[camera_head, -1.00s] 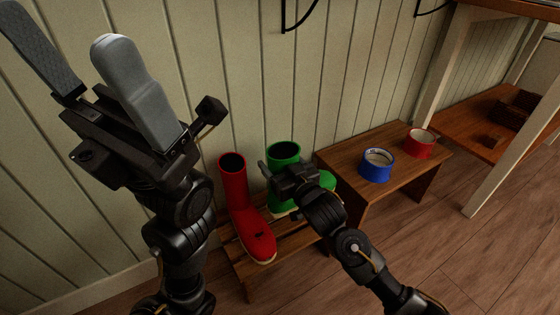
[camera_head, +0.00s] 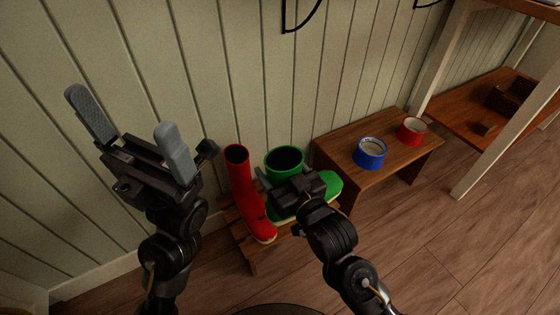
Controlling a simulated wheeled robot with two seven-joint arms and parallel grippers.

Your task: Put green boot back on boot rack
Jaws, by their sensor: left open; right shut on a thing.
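The green boot (camera_head: 285,160) is upright at the wooden boot rack (camera_head: 236,232), right of the red boot (camera_head: 240,185). Its toe points right, and its sole looks to be on or just above the slats; I cannot tell which. My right gripper (camera_head: 268,183) is shut on the green boot, and its body hides the boot's middle. The red boot stands on the rack with its toe toward the front. My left gripper (camera_head: 132,120) is open and empty, raised in front of the wall, left of the boots.
A panelled wall (camera_head: 220,60) is close behind. The wooden floor (camera_head: 450,260) at the front right is clear.

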